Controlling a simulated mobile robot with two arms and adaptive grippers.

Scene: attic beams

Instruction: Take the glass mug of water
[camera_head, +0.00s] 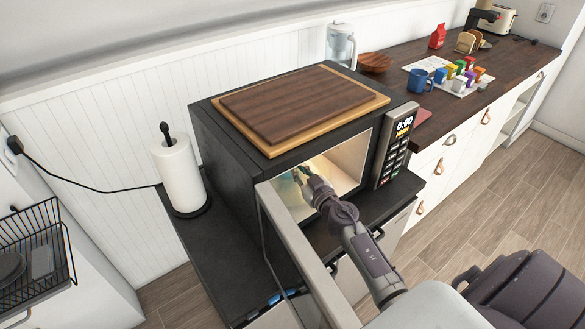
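The microwave (225,150) stands on the dark counter with its door (300,255) swung open and its cavity (348,165) lit. One arm, which I take to be my right, comes up from the lower right past the door. Its gripper (302,174) is inside the cavity, towards the left side. I cannot clearly make out the glass mug; only pale, bluish-green tones show around the fingertips. Whether the fingers are open or shut on something is too small to tell. My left gripper is not in view.
A cutting board (300,100) lies on the microwave. A paper towel roll (180,175) stands left of it, and a wire dish rack (38,245) is further left. A water pitcher (341,45), wooden bowl (374,62) and blue mug (418,80) are on the wooden counter behind.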

